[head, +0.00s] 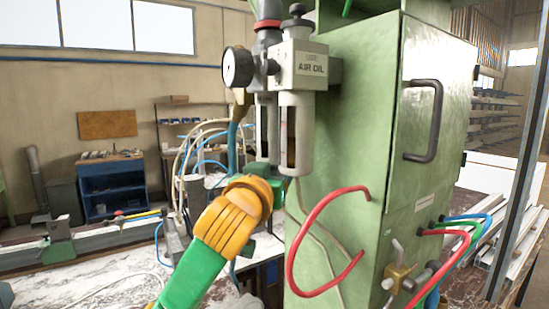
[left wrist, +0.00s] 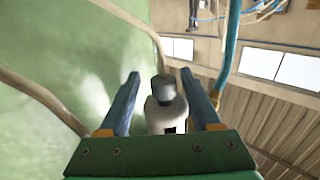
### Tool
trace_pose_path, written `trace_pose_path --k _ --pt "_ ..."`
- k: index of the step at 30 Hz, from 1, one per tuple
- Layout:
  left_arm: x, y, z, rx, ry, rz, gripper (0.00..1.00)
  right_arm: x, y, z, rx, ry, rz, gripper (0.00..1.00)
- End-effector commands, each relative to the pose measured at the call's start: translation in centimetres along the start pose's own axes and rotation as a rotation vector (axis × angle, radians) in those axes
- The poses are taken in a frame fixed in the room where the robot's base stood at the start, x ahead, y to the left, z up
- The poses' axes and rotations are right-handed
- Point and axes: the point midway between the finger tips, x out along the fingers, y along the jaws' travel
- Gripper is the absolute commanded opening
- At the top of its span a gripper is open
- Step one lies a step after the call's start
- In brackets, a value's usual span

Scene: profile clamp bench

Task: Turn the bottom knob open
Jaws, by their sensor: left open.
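The air unit (head: 305,65) is fixed to the side of the green cabinet (head: 360,150), with a round gauge and two hanging bowls. The front bowl (head: 297,130) is pale with a dark sight slot. In the left wrist view, which is upside down, a grey bottom knob (left wrist: 163,86) sits at the end of the pale bowl (left wrist: 161,116). My left gripper (left wrist: 160,73) is open, its blue fingers on either side of the knob, with gaps visible. My right gripper is out of view.
A red hose (head: 296,242) loops off the cabinet's side, right of my left arm. Pale and blue hoses (head: 182,160) hang behind the unit. A door handle (head: 436,120) and a brass valve (head: 397,278) stick out of the cabinet. A bench (head: 95,275) lies at left.

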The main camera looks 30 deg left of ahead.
Motion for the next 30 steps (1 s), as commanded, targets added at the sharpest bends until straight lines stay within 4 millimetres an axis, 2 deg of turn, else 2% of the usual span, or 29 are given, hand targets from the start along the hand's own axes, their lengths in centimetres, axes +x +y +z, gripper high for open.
trace_pose_path --k 1,3,10,17,18,30 --pt "0.61 -0.08 -0.30 0.001 -0.004 -0.003 0.64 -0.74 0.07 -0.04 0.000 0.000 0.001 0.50" --pt "1.11 -0.08 -0.13 0.000 -0.002 -0.002 0.64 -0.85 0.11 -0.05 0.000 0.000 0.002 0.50" --pt "1.26 -0.03 0.10 0.000 0.001 0.000 0.64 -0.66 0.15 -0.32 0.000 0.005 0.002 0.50" --pt "1.23 -0.01 0.08 0.000 0.001 0.000 0.02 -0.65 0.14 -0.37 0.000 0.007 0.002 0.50" --pt "1.23 -0.01 0.07 0.000 0.001 0.000 0.00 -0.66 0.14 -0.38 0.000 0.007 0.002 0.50" --pt "1.21 0.14 0.07 -0.001 0.001 0.069 0.00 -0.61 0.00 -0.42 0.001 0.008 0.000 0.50"
